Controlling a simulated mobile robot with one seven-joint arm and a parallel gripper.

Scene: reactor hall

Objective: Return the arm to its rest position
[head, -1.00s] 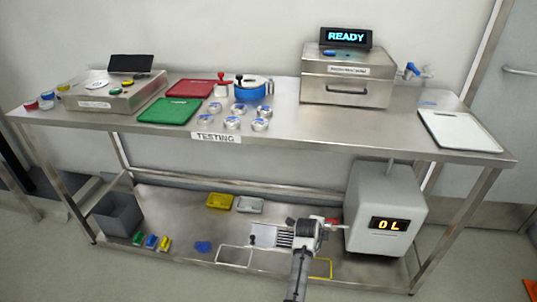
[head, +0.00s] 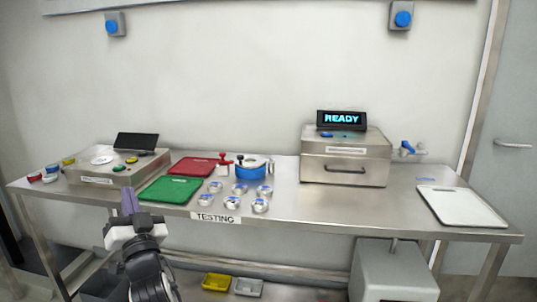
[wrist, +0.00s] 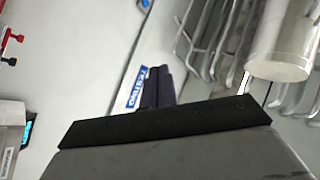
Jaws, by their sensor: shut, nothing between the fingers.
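My arm rises from the bottom left of the head view, in front of the bench's front edge. My gripper (head: 130,196) points up and away, its dark fingers shut with nothing between them. In the head view it overlaps the front of the bench left of the green tray (head: 168,189). In the wrist view my gripper's fingers (wrist: 156,82) show as a dark closed pair beside the TESTING label. How far the fingers are from the bench edge I cannot tell.
The steel bench (head: 320,215) carries a control box (head: 115,170), a red tray (head: 192,167), several small round tins, a blue pot (head: 248,170), a steel box (head: 345,160) and a white board (head: 460,205). A grey unit (head: 395,270) stands below. The bench's middle right is clear.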

